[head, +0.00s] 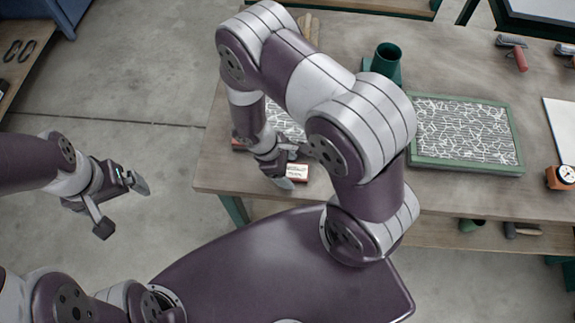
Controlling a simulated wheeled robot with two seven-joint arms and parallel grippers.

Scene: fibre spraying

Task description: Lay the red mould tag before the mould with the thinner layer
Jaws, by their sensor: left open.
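A small white tag with red edges and dark print (297,172) lies at the table's front edge, in front of the left mould. My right gripper (287,168) is right at the tag, partly overlapping it; whether its fingers hold it is unclear. The left mould (283,117), with white fibre on a dark bed, is mostly hidden behind my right arm; a bit of red shows at its left corner. The right mould (414,162) has a green frame and a dense-looking web of white fibre. My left gripper (122,205) is open and empty over the floor, left of the table.
A green cup-like holder (388,60) stands behind my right arm. A red-handled tool (520,59) lies at the back right. An orange dial gauge (562,177) and a white sheet (564,125) are at the right. Bare wooden table (450,195) runs before the right mould.

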